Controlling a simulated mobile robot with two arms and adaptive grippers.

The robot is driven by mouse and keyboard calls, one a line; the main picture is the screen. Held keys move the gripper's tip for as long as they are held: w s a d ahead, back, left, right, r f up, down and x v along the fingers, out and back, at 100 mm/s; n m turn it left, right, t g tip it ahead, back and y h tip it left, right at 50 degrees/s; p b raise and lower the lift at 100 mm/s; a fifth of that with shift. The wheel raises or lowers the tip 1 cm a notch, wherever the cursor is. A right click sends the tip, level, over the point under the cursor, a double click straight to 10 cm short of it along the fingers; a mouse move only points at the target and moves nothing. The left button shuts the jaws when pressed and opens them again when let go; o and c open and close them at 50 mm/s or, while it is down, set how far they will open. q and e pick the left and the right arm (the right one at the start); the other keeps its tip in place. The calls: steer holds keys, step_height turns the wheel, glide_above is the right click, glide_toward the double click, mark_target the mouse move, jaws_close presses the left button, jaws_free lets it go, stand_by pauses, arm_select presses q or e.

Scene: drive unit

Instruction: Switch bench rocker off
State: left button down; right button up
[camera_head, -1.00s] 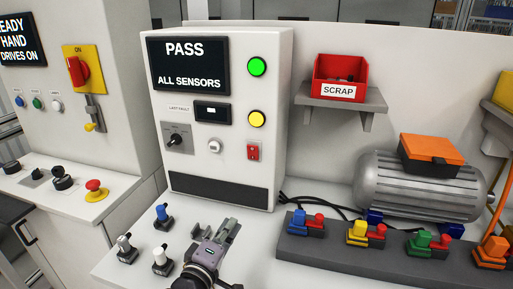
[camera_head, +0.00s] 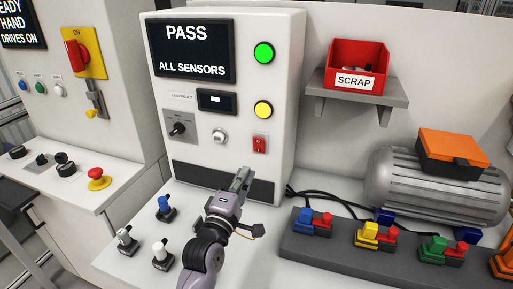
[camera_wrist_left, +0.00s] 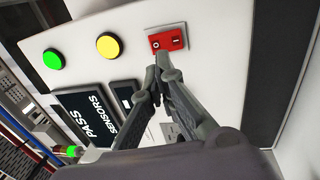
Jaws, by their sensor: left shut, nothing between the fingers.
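The bench rocker (camera_head: 260,144) is a small red switch at the lower right of the white panel box's front. In the left wrist view the rocker (camera_wrist_left: 167,42) shows O and I marks; I cannot tell which side is pressed in. My left gripper (camera_head: 243,176) is shut and empty, in front of the box and below the rocker in the head view. In the left wrist view its fingertips (camera_wrist_left: 161,66) are close to the rocker's edge; whether they touch it I cannot tell. My right gripper is not in view.
The panel box carries a PASS screen (camera_head: 191,48), a green lamp (camera_head: 264,53), a yellow button (camera_head: 263,109) and a black selector knob (camera_head: 178,128). Small levers stand on the bench at left. A grey connector strip (camera_head: 335,249) and a motor (camera_head: 400,185) are at right.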

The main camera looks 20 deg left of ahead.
arm_select(q)
steer(key=p, duration=0.1)
glide_toward(260, 142)
steer(key=w, duration=0.3)
steer(key=w+p, duration=0.1)
steer(key=w, duration=0.2)
steer(key=shift+w+r+p, duration=0.3)
steer(key=shift+w+p, duration=0.05)
steer(key=shift+w, duration=0.25)
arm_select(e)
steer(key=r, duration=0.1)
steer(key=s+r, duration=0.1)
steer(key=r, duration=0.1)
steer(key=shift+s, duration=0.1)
arm_select(q)
steer(key=shift+w+r, duration=0.15)
steer(key=shift+r, duration=0.1)
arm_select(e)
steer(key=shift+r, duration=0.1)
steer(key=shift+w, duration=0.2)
